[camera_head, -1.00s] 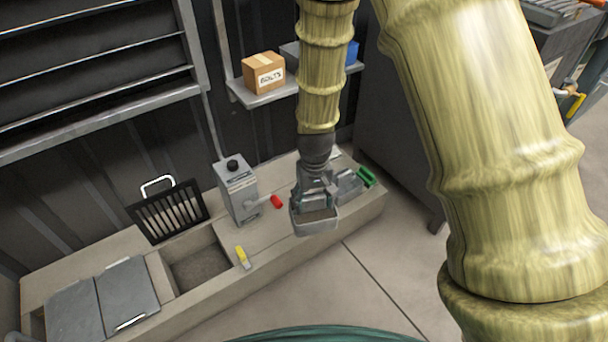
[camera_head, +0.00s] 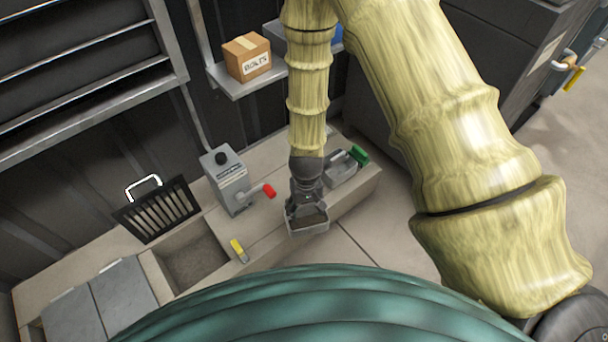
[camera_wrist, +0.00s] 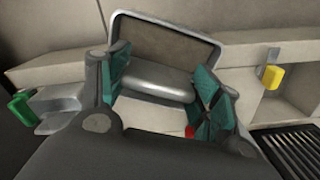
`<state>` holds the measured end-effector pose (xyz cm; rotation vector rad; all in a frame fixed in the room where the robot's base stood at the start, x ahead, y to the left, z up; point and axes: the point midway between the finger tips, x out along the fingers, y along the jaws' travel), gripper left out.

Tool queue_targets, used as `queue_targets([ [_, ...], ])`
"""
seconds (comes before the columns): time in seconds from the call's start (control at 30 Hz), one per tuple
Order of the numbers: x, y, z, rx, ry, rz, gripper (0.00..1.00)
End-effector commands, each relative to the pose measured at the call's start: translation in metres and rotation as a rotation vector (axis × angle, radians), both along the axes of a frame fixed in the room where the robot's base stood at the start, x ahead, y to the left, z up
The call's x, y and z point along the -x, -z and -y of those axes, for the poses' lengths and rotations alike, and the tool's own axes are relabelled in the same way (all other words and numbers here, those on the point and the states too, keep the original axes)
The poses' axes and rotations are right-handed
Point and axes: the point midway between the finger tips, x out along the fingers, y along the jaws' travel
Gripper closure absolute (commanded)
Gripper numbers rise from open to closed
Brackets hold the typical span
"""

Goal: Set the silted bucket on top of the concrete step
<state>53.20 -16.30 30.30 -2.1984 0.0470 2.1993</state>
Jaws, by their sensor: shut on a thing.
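The silted bucket (camera_head: 308,228) is a small grey open box with brown silt inside. My gripper (camera_head: 305,197) is shut on its rounded grey handle. In the wrist view, the handle (camera_wrist: 158,80) lies between the green finger pads of my gripper (camera_wrist: 164,84), and the silt-filled tub shows beyond it. The concrete step appears to be the long pale ledge (camera_head: 262,222) along the wall. The bucket overlaps the ledge's front edge in the head view, and I cannot tell whether it touches it.
A grey box with a red lever (camera_head: 230,182) stands on the ledge, left of the bucket. A yellow-handled item (camera_head: 238,249) is beside an open pit (camera_head: 190,262). A black grate (camera_head: 160,210) leans behind. A green-handled grey item (camera_head: 345,168) sits to the right.

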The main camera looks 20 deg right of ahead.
Motion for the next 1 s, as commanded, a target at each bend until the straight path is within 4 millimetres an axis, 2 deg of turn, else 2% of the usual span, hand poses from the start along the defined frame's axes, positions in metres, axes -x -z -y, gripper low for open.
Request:
queue_targets([
  [0.1,-0.025,0.005,0.004,0.002,-0.003,0.004,1.0],
  [0.6,-0.112,0.013,0.027,0.001,0.0,0.003,1.0],
  [0.8,-0.127,0.012,0.031,0.001,0.0,0.002,1.0],
  [1.0,-0.127,0.023,0.031,0.001,0.0,0.0,1.0],
])
